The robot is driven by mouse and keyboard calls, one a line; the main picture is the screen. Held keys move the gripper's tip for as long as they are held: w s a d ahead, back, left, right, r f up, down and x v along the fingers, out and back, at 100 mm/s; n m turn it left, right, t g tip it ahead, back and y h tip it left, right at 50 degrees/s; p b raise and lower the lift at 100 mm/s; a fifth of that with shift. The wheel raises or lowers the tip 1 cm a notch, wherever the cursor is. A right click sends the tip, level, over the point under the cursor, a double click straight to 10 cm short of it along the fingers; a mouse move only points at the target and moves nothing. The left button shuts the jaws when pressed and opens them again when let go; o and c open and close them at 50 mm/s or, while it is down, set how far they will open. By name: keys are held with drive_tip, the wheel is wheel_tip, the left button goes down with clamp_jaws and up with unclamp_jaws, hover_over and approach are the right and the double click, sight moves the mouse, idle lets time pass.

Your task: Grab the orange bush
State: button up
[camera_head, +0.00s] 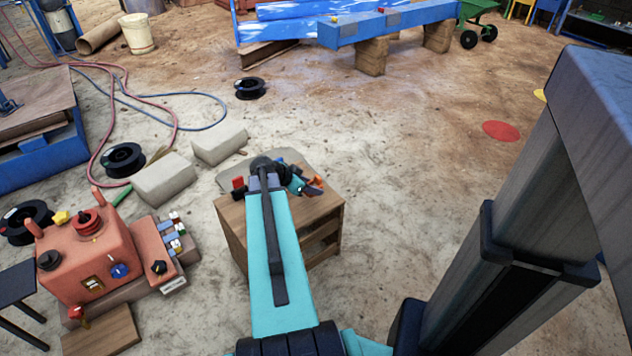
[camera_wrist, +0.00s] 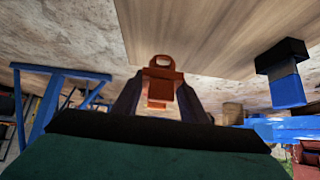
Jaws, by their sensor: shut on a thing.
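The orange bush (camera_wrist: 161,70) is in the middle of the wrist view, a small orange piece with a ring-like top. My gripper (camera_wrist: 160,96) is shut on it, with one dark finger on each side. Its lower part is partly hidden between the fingers. In the head view, a small orange piece (camera_head: 317,181) shows at the end of my teal arm, over the right side of the wooden cabinet (camera_head: 232,235). I cannot tell whether the bush touches the wooden surface.
A blue-and-black piece (camera_wrist: 286,84) is right of my gripper in the wrist view. A red piece (camera_head: 238,185) is at the cabinet's left side. Pale blocks (camera_head: 165,180) and an orange control box (camera_head: 88,250) stand left. The floor to the right is mostly clear.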

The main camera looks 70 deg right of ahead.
drive_tip(key=a, duration=0.5)
drive_tip(key=w+a+r+p, duration=0.1)
drive_tip(key=a, duration=0.2)
drive_tip(key=shift+w+a, duration=0.1)
drive_tip(key=shift+a, duration=0.25)
drive_tip(key=a+p, duration=0.1)
drive_tip(key=p, duration=0.2)
drive_tip(key=shift+w+a+r, duration=0.2)
drive_tip(key=shift+a, duration=0.15)
drive_tip(key=shift+a+f+p, duration=0.1)
drive_tip(key=shift+a+p, duration=0.4)
drive_tip(key=shift+p, duration=0.4)
drive_tip(key=shift+w, duration=0.1)
